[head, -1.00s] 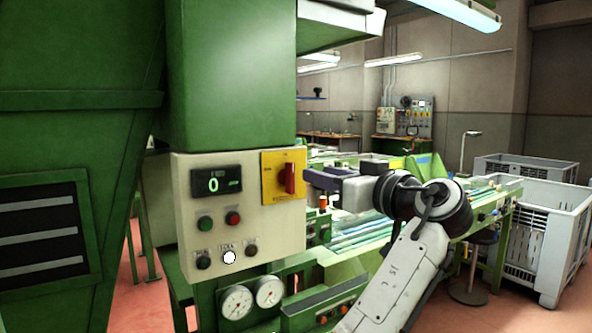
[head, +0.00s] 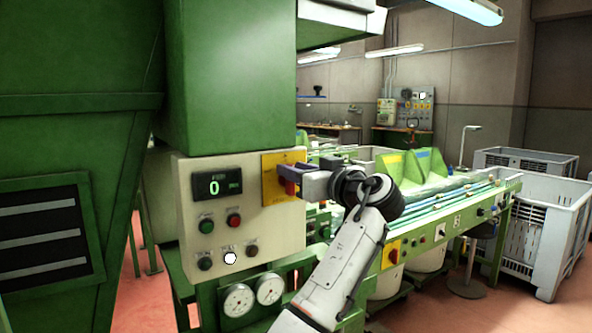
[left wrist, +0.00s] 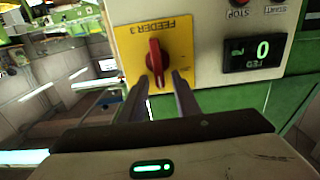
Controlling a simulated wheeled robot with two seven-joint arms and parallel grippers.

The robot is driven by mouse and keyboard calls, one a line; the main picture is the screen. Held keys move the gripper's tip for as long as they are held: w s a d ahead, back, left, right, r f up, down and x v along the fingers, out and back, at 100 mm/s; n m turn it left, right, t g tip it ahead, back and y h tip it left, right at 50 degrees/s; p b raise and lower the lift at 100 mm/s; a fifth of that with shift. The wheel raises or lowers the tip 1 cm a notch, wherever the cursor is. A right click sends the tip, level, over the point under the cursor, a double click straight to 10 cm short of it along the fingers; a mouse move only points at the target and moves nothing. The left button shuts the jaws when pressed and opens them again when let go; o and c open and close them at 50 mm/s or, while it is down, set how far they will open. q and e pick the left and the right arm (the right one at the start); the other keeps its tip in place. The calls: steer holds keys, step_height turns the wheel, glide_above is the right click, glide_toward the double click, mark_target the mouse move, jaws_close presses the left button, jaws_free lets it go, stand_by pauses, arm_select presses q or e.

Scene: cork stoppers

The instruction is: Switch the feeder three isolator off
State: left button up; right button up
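The feeder three isolator is a red rotary handle (left wrist: 154,60) on a yellow plate (left wrist: 182,50) marked FEEDER 3, which looks upside down in the left wrist view. The handle lies about in line with the plate's upright. In the head view the plate (head: 270,189) sits at the right of the beige control box, and the handle (head: 291,188) is partly covered by my gripper. My left gripper (left wrist: 161,80) is open. Its fingertips are at the handle, one on each side of its near end; I cannot tell whether they touch it. My right gripper is not in view.
The beige control box (head: 183,222) carries a display reading 0, several buttons and a lit white one. Two gauges (head: 254,295) are below it. A green conveyor (head: 430,228) and white crates (head: 540,240) stand to the right.

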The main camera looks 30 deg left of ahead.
arm_select(q)
jaws_close()
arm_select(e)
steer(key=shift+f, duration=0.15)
